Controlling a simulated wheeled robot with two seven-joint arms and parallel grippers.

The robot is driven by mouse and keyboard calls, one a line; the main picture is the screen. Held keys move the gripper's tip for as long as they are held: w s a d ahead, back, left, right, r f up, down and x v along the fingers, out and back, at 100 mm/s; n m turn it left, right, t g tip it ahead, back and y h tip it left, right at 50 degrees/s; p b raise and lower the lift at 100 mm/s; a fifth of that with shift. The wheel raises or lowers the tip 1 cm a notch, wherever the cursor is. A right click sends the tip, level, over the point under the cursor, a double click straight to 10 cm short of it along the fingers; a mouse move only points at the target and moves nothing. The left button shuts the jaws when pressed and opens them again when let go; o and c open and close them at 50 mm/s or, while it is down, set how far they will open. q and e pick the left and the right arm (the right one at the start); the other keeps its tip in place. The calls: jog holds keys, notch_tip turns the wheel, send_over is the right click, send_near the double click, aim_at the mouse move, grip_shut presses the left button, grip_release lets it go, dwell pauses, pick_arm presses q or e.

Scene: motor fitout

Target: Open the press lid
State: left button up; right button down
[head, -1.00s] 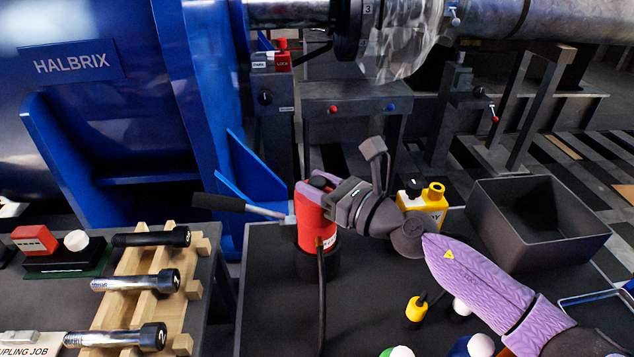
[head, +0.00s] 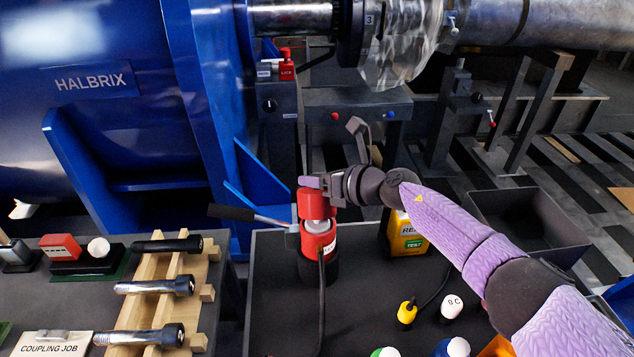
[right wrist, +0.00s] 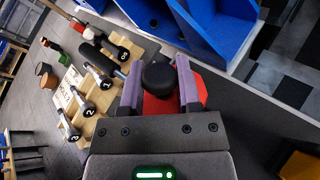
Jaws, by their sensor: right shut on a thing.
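The red press (head: 318,245) stands on the dark bench top, with a black lever handle (head: 232,212) reaching out to its left. Its red lid (head: 311,207) is raised above the body, and a pale metal part shows in the gap. My right gripper (head: 318,184) is shut on the lid at its top. In the right wrist view its two purple fingers (right wrist: 160,85) stand on either side of the lid's black knob (right wrist: 158,76), with the red lid (right wrist: 192,92) beneath. My left gripper is not in view.
A yellow tester (head: 408,240) stands right of the press, partly behind my arm. A dark open bin (head: 520,215) is at the right. Several bolts lie on a wooden rack (head: 150,275) at the left. A black hose (head: 321,300) runs down the press front.

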jog(key=shift+w+r, duration=0.1)
jog(key=shift+r, duration=0.05)
dwell(0.8)
jog(key=shift+r, duration=0.1)
